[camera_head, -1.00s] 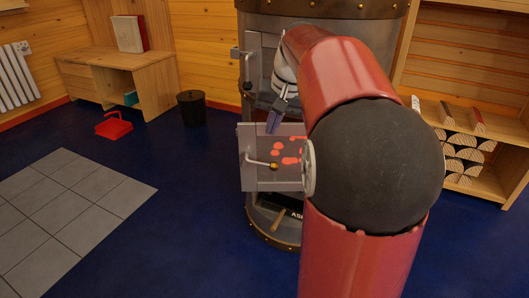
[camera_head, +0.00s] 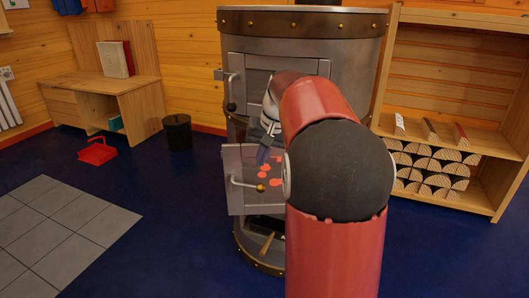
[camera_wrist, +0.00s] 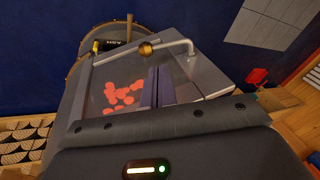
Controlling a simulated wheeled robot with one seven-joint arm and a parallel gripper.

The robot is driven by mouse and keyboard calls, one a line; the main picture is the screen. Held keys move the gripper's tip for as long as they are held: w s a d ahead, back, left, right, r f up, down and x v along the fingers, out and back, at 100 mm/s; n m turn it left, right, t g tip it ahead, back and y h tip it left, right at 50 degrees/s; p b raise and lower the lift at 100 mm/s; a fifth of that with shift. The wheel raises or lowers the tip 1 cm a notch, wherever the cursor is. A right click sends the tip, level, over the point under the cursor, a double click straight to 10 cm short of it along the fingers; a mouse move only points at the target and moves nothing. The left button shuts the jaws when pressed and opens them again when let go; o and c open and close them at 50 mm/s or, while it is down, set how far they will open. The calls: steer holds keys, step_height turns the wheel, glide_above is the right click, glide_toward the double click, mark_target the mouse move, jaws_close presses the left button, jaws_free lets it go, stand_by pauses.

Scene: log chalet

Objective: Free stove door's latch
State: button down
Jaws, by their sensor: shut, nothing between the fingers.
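The stove (camera_head: 345,50) is a grey metal cylinder with riveted brass bands. Its upper door (camera_head: 283,78) looks shut, with a bar handle ending in a black knob (camera_head: 231,105) at its left. Below, a grey metal panel (camera_head: 238,160) has a bent bar handle with a brass knob (camera_head: 261,188). The handle also shows in the wrist view (camera_wrist: 178,45). Red-orange embers (camera_wrist: 121,94) show beside the panel. My gripper (camera_head: 262,157) is shut and empty, in front of the stove near the embers. In the wrist view, its fingers (camera_wrist: 156,84) overlap the panel area without visibly gripping the handle. My arm hides the stove's right part.
A wooden shelf (camera_head: 398,55) with split logs stands right of the stove. A black bin (camera_head: 178,133), a red dustpan (camera_head: 97,151) and a wooden desk (camera_head: 92,93) are at left. Grey tiles (camera_head: 70,230) and open blue floor lie at front left.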

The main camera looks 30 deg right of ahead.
steer(key=b+x, duration=0.1)
steer(key=x, duration=0.7)
steer(key=shift+w+f+b, duration=0.1)
steer(key=shift+f+b, duration=0.2)
steer(key=shift+b, duration=0.05)
steer(key=shift+f, duration=0.1)
